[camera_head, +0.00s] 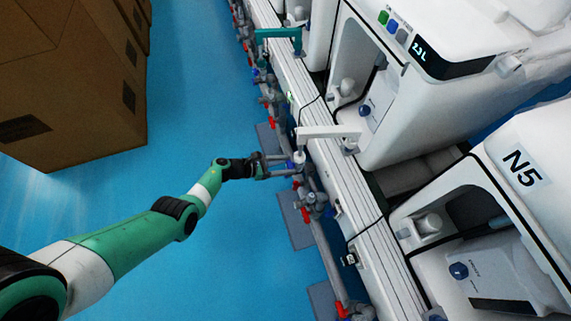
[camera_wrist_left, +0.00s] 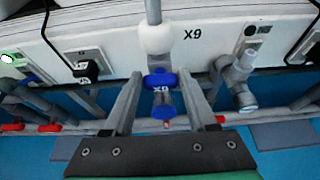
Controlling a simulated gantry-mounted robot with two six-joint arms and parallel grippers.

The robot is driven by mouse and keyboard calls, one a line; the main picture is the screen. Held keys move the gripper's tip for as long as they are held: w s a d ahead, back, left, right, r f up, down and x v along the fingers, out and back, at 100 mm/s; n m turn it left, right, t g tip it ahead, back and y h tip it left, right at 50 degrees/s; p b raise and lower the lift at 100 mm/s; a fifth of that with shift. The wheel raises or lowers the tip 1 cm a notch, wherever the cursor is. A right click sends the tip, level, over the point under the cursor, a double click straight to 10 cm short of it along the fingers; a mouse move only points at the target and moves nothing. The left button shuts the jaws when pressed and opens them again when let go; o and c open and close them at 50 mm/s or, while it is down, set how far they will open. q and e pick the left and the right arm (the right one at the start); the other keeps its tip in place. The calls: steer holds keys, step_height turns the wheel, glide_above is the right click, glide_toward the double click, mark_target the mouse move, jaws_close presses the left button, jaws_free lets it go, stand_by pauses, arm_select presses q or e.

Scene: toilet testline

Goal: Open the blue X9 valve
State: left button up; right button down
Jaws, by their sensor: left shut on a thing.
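The blue X9 valve (camera_wrist_left: 160,81) is in the middle of the left wrist view, under a white ball-shaped fitting and beside the black "X9" mark on the white panel. Its blue handle lies crosswise between the fingertips, with a rounder blue part below it. My left gripper (camera_wrist_left: 162,77) is shut on the handle, one finger on each side. In the head view the left gripper (camera_head: 292,166) reaches the pipe row from the left; the valve's blue handle is hard to make out there. My right gripper is not in view.
Grey pipes with red valve handles (camera_head: 303,213) run along the white testline. Black plugs (camera_wrist_left: 88,69) and a grey elbow pipe (camera_wrist_left: 236,80) flank the valve. A white bracket (camera_head: 328,132) projects above the gripper. Cardboard boxes (camera_head: 75,90) stand at left; the blue floor between is clear.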

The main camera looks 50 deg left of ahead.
arm_select(q)
steer(key=shift+c, duration=0.4)
steer(key=shift+w+a+f+n+h+b, duration=0.1)
steer(key=shift+a+f+n+h+b, duration=0.2)
steer(key=shift+n+h+b, duration=0.7)
steer(key=shift+r+n, duration=0.25)
steer(key=shift+n, duration=0.25)
steer(key=o, duration=1.4)
steer(key=shift+c, duration=0.2)
steer(key=shift+d, duration=0.1)
